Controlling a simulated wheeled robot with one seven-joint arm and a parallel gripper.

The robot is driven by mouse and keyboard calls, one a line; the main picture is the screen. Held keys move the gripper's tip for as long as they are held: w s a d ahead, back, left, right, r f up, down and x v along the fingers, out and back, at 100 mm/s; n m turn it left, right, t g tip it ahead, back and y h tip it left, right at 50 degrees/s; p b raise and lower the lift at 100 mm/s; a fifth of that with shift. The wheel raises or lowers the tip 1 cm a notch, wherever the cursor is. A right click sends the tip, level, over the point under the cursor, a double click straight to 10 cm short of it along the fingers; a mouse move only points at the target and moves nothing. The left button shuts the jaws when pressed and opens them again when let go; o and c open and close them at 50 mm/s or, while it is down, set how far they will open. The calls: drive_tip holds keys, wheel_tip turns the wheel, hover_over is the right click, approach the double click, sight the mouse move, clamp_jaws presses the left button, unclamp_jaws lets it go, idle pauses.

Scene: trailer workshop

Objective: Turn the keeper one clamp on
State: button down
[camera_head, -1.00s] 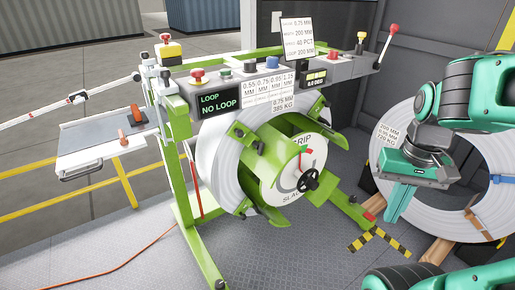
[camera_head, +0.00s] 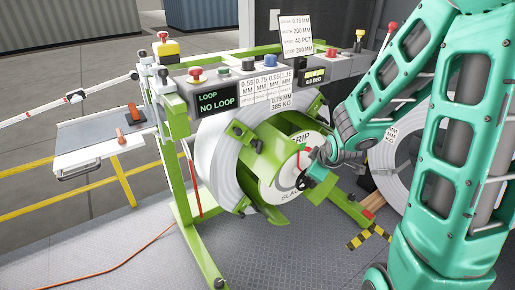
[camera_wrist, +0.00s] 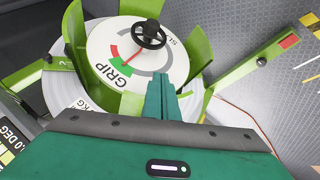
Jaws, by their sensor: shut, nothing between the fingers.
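Which is keeper one I cannot tell. In the wrist view, a green arm (camera_wrist: 232,78) with a black knob and a red end patch reaches right. A black handwheel (camera_wrist: 150,33) sits on the face (camera_wrist: 105,45), with a red pointer near GRIP. My gripper (camera_wrist: 163,88) is shut and empty, below the handwheel in that view; in the head view it (camera_head: 318,172) partly hides the hub.
A control box (camera_head: 219,103) reads NO LOOP, with coloured buttons above. A spare coil (camera_head: 398,165) stands at right, mostly behind my arm. A table (camera_head: 95,140) with orange handles is at left. An orange cable (camera_head: 115,268) lies on the floor.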

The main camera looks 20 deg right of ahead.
drive_tip(key=w+a+f+n+t+y, duration=0.25)
drive_tip(key=w+a+n, duration=0.25)
drive_tip(key=w+a, duration=0.25)
drive_tip(key=n+t, duration=0.3)
drive_tip(key=t, duration=0.4)
approach(257, 147)
drive_tip(key=shift+s+a+r, duration=1.7)
drive_tip(key=shift+s+a, duration=0.25)
drive_tip(key=shift+s, duration=0.15)
drive_tip(key=w, duration=0.3)
drive_tip(key=w+d+f, duration=0.1)
drive_tip(key=w, duration=0.3)
drive_tip(key=w+d, duration=0.1)
drive_tip(key=w, duration=0.2)
drive_tip(key=shift+w+d+f, duration=0.25)
drive_tip(key=shift+w+f, duration=0.15)
drive_tip(key=shift+w+d, duration=0.1)
drive_tip(key=shift+d, duration=0.05)
